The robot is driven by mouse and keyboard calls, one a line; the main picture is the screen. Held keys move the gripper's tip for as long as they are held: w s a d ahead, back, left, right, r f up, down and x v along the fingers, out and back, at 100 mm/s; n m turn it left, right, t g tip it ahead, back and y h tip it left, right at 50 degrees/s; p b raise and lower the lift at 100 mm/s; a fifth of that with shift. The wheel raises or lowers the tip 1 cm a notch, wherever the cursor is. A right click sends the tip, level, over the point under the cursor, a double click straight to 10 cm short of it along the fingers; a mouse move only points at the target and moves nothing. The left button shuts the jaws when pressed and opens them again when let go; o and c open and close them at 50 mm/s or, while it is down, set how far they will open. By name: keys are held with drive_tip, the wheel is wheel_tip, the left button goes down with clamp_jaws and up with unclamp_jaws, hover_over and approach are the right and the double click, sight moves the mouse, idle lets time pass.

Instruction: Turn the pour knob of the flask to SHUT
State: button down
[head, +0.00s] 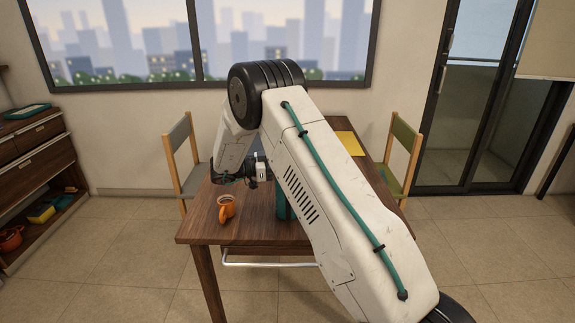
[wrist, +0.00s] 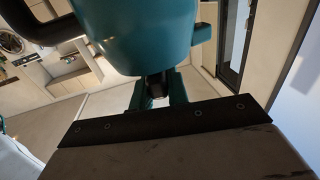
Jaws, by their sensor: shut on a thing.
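The teal flask (wrist: 140,35) fills the upper middle of the wrist view, close up and tilted in the picture. In the head view a strip of it (head: 283,206) shows on the table beside my arm, which hides the rest. My gripper (wrist: 158,88) is at the flask's near end, its teal fingers closed on a small dark part, which seems to be the pour knob (wrist: 157,82). The knob's markings and its setting cannot be read. In the head view my wrist is beside the flask's upper part and the fingertips are hidden.
An orange mug (head: 226,208) stands on the brown table (head: 205,228) left of the flask. A yellow sheet (head: 349,143) lies at the table's back right. Chairs stand left (head: 183,155) and right (head: 402,158) of the table.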

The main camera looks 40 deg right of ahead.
drive_tip(key=c, duration=1.4)
unclamp_jaws()
drive_tip(key=shift+o, duration=0.2)
drive_tip(key=v, duration=0.8)
drive_tip(key=shift+s+d, duration=0.1)
